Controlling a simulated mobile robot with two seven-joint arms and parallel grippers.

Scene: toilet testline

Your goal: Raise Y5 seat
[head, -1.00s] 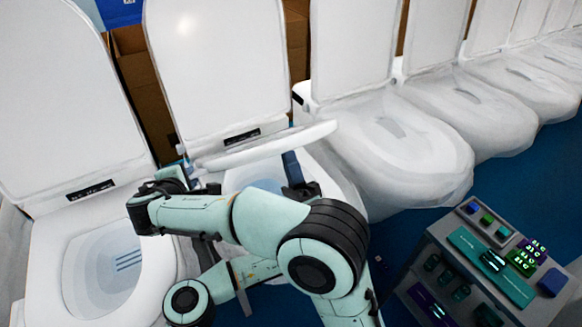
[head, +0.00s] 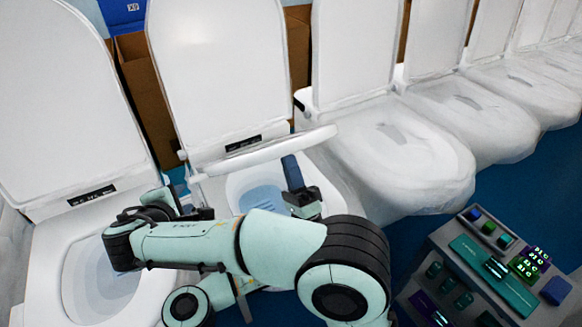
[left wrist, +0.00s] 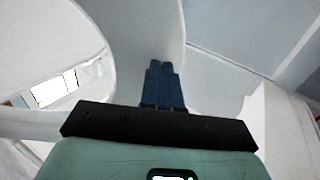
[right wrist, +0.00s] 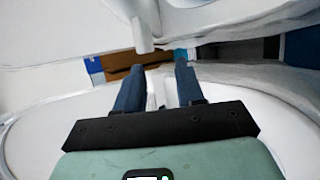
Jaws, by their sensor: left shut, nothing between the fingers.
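The white toilet seat (head: 265,152) of the middle-left toilet is partly raised, seen nearly edge-on between its upright lid (head: 220,70) and the open bowl (head: 255,188). My left gripper (head: 291,163) is shut and empty, its blue fingers pointing up just below the seat's right part. They also show together in the left wrist view (left wrist: 163,68), beside a white curved surface; contact is unclear. My right gripper (head: 203,213) is at the left side of this toilet, mostly hidden by my arm. Its fingers are apart and empty in the right wrist view (right wrist: 157,70).
Another toilet (head: 100,265) with its lid up stands close on the left. Several covered toilets (head: 405,145) run off to the right. A grey cart (head: 440,245) with small coloured parts stands at front right. Cardboard boxes (head: 145,85) are behind the lids.

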